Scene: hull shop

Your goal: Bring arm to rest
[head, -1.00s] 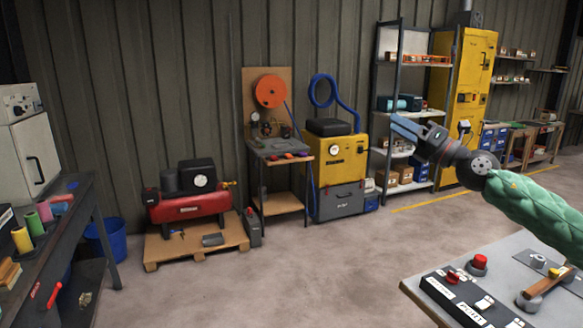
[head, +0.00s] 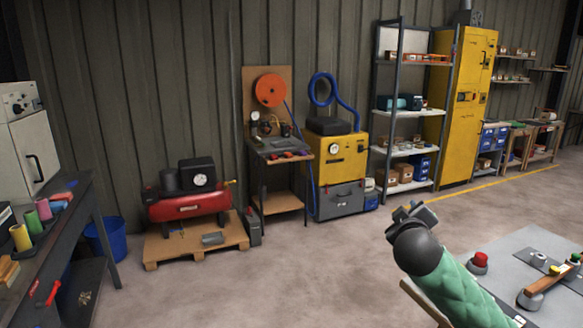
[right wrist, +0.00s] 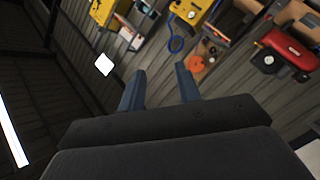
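My right arm, in a green quilted sleeve, comes in from the lower right of the head view. Its gripper (head: 412,212) is raised over the left side of the grey bench top, pointing away from me, and the dark wrist hides most of it. In the right wrist view the gripper (right wrist: 160,78) has its two blue fingers well apart with nothing between them. It touches nothing that I can see. My left arm and gripper are not in view.
A grey bench top (head: 520,250) at lower right carries a red button (head: 478,262) and a wooden-handled lever (head: 548,287). My arm partly covers it. A dark bench stands at left, a red compressor (head: 190,207) on a pallet. The middle floor is clear.

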